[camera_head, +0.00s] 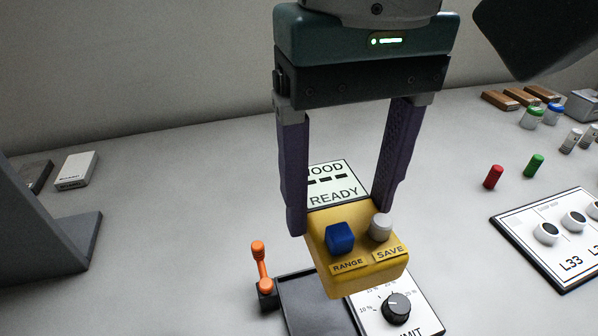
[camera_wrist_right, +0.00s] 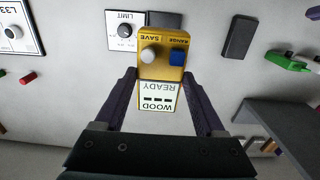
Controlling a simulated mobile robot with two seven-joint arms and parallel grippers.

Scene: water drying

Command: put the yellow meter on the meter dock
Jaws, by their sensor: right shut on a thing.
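The yellow meter (camera_head: 335,275) has a blue RANGE button, a white SAVE button and a pale screen reading WOOD and READY. My right gripper (camera_head: 341,217) is shut on it, with one purple finger on each side. The meter also shows between the fingers in the right wrist view (camera_wrist_right: 163,68). A dark, shallow tray (camera_head: 308,305), which looks like the meter dock, lies just below the meter in the head view. The meter hides part of it, and the gap between them cannot be judged. My left gripper is not in view.
An orange lever (camera_head: 262,268) stands left of the tray. A LIMIT dial panel (camera_head: 425,318) adjoins it on the right. The L33 panel (camera_head: 530,225), red (camera_head: 493,177) and green (camera_head: 534,165) pegs and jars are at right. A grey angled stand (camera_head: 50,235) is at left.

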